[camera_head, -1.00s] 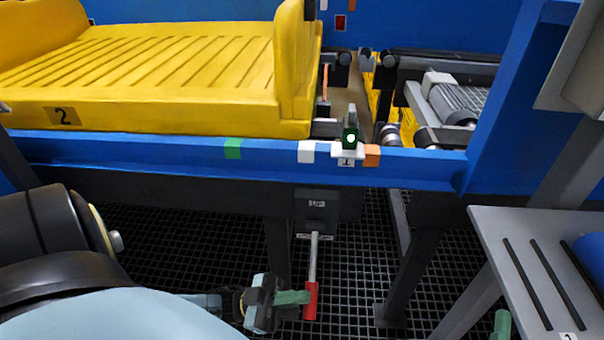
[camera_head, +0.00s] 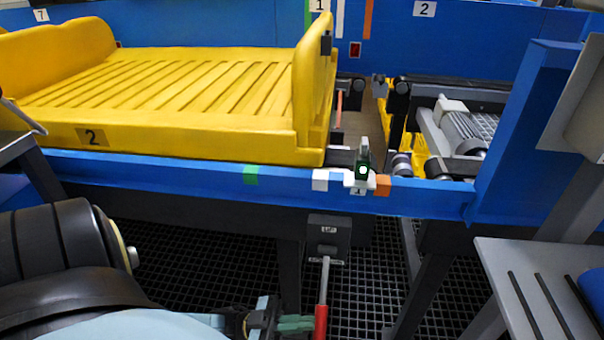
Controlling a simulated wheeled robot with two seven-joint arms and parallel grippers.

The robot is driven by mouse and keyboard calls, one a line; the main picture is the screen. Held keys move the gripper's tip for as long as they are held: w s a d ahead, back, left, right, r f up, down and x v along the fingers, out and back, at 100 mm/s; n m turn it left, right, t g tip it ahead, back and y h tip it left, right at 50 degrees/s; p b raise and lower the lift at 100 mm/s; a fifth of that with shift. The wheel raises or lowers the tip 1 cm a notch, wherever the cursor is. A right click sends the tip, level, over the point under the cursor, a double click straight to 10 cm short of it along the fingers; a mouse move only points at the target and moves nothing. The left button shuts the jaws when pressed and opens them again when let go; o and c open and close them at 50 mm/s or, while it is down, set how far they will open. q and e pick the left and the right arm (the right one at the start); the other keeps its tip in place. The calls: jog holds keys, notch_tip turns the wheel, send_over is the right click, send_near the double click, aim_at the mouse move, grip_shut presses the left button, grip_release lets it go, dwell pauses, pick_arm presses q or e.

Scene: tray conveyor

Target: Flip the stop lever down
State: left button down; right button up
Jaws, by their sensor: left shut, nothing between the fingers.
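The stop lever (camera_head: 324,283) is a grey rod with a red grip (camera_head: 320,323) at its end. It extends downward in the picture from a dark box (camera_head: 329,232) under the blue conveyor rail. I cannot tell how far it sticks out toward me. My left gripper (camera_head: 296,325) has green fingertips and is shut and empty. Its fingertips are at the left side of the red grip; whether they touch it is unclear. The lower end of the grip is cut off by the picture edge. My right gripper is not in view.
A yellow tray (camera_head: 200,146) marked 2 sits on the conveyor behind the blue rail (camera_head: 215,185). A grey slotted table (camera_head: 515,270) is at the right. Dark grid floor lies below.

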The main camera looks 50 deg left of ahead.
pick_arm(q)
jog(key=s+a+f+b, duration=0.1)
jog(key=s+a+f, duration=0.2)
jog(key=a, duration=0.5)
jog(key=shift+s+a+f+b, duration=0.15)
jog(key=shift+a+f+b, duration=0.1)
jog(key=shift+f+b, duration=0.1)
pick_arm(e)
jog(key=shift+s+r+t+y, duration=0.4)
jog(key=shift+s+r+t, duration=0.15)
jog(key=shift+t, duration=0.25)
